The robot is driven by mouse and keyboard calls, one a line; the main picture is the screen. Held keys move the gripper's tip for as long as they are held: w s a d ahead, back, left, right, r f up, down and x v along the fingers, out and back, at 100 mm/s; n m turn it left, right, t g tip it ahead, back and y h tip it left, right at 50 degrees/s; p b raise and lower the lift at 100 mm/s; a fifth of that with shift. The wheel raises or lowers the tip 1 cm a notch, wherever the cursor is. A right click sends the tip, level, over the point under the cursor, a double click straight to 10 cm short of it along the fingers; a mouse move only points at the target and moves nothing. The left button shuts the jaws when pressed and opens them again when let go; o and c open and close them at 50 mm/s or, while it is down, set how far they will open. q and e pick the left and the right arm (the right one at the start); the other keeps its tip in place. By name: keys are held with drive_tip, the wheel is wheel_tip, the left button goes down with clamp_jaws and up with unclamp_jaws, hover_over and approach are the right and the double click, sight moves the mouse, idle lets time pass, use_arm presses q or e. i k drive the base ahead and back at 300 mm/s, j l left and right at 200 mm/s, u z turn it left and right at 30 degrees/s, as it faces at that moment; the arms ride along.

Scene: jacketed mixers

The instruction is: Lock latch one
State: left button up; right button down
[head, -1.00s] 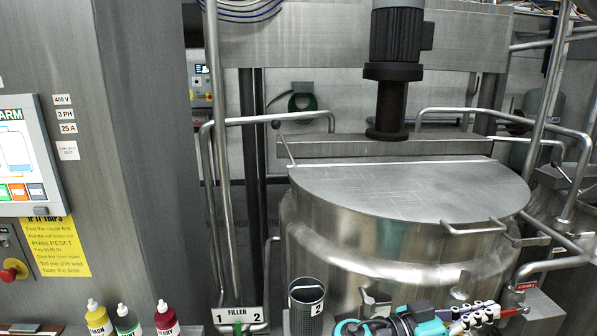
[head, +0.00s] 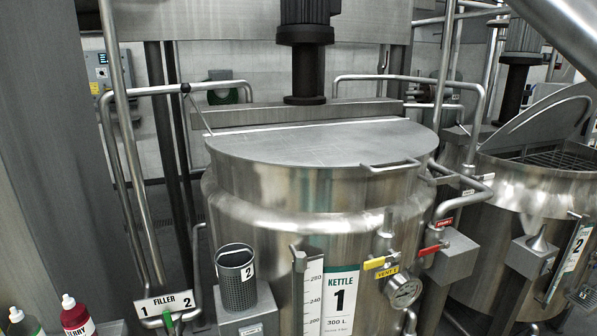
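Kettle one (head: 255,200) stands in the middle of the head view, a steel vessel with a "KETTLE 1" label (head: 341,290). Its half-round lid (head: 320,145) lies flat and shut, with a bar handle (head: 390,166) at the front right. A small grey bracket (head: 298,258) sits on the kettle's front above the level scale (head: 313,295). I cannot tell whether this bracket is the latch, or whether it is locked. Neither of my grippers shows in the head view.
A mesh cup (head: 237,278) and the filler sign (head: 165,303) stand left. Another kettle (head: 500,215) with its lid raised stands right.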

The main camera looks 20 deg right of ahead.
sight(453, 177)
drive_tip(key=z, duration=1.45)
